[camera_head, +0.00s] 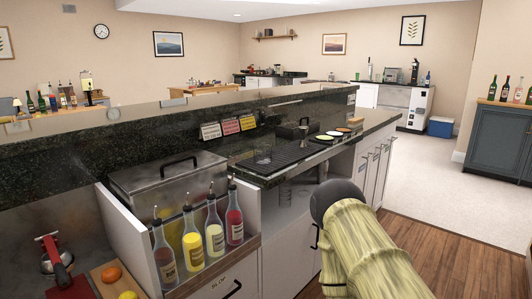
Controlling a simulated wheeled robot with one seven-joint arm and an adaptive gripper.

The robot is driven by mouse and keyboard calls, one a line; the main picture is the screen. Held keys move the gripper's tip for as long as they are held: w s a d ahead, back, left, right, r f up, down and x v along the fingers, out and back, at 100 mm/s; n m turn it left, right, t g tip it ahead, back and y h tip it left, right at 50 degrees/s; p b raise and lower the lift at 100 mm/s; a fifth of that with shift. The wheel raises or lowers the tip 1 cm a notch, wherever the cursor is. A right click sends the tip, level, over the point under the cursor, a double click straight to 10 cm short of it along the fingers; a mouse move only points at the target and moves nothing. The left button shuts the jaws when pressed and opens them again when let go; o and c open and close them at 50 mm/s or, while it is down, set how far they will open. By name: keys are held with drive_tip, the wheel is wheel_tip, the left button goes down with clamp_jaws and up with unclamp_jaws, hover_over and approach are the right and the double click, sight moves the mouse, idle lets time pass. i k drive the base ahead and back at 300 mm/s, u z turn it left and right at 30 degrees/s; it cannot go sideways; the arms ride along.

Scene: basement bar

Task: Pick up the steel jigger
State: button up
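I cannot pick out the steel jigger with certainty. A small dark and metallic item (304,128) stands toward the far end of the black bar mat (278,158), but it is too small to name. A clear glass-like item (263,156) stands on the near part of the mat. A steel tool with a red handle (52,254) is at the lower left. My arm, pale yellow with a dark rounded joint, fills the lower right, beside the counter front. My gripper is not in view.
Several pour-spout bottles (192,240) stand in a rail before a lidded steel bin (168,182). Signs (229,127) stand on the dark counter near small garnish dishes (333,134). An orange (112,273) lies lower left. Wood floor (440,246) is open at right.

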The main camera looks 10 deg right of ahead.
sight(304, 131)
drive_tip(key=z, duration=0.7)
drive_tip(key=i, duration=1.05)
drive_tip(key=u, duration=0.15)
